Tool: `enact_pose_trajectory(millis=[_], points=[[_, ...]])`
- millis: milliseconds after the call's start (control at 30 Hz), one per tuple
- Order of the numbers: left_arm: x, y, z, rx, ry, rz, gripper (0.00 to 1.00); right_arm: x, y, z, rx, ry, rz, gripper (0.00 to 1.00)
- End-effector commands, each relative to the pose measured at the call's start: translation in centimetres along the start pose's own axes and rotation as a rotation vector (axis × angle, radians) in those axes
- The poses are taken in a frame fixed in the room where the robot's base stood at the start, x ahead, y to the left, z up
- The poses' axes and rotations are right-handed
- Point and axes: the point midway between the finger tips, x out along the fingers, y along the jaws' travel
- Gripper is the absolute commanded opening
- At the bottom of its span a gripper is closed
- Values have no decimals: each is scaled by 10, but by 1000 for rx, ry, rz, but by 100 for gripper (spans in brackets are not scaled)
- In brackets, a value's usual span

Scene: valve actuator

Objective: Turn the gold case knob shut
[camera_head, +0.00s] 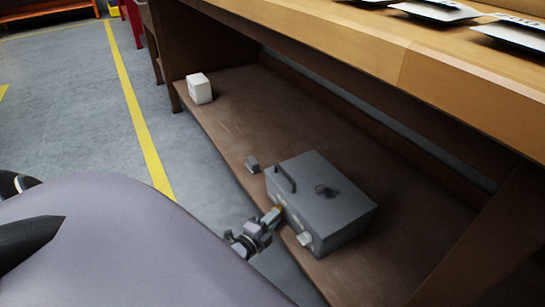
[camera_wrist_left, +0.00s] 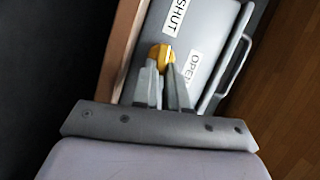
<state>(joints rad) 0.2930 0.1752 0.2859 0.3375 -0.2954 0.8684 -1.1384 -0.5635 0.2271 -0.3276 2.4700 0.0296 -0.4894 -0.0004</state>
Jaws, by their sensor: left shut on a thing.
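A grey metal case (camera_head: 325,198) rests on the low brown shelf under the workbench. Its gold knob (camera_wrist_left: 162,54) is on the front face, between a SHUT label (camera_wrist_left: 175,18) and an OPEN label (camera_wrist_left: 195,70). In the head view the knob (camera_head: 277,209) is small and partly covered by my gripper. My left gripper (camera_wrist_left: 163,68) has its two fingers closed on the gold knob; it also shows in the head view (camera_head: 272,214) at the case's front. The right gripper cannot be made out.
A pale knob (camera_head: 304,239) is on the case's front right. A small grey block (camera_head: 252,164) and a white box (camera_head: 199,88) sit on the shelf (camera_head: 235,125). The bench top (camera_head: 440,75) overhangs.

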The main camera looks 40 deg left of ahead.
Motion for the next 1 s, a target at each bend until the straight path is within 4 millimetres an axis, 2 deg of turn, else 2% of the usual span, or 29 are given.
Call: enact_pose_trajectory(millis=[867, 900, 967, 1000], points=[[-1, 1, 0, 35, 1, -13, 0, 0, 0, 0, 0, 0, -1, 38], [-1, 1, 0, 34, 1, -13, 16, 0, 0, 0, 0, 0, -1, 38], [-1, 1, 0, 34, 1, -13, 35, 0, 0, 0, 0, 0, -1, 38], [0, 1, 0, 34, 1, -13, 38, 0, 0, 0, 0, 0, -1, 38]])
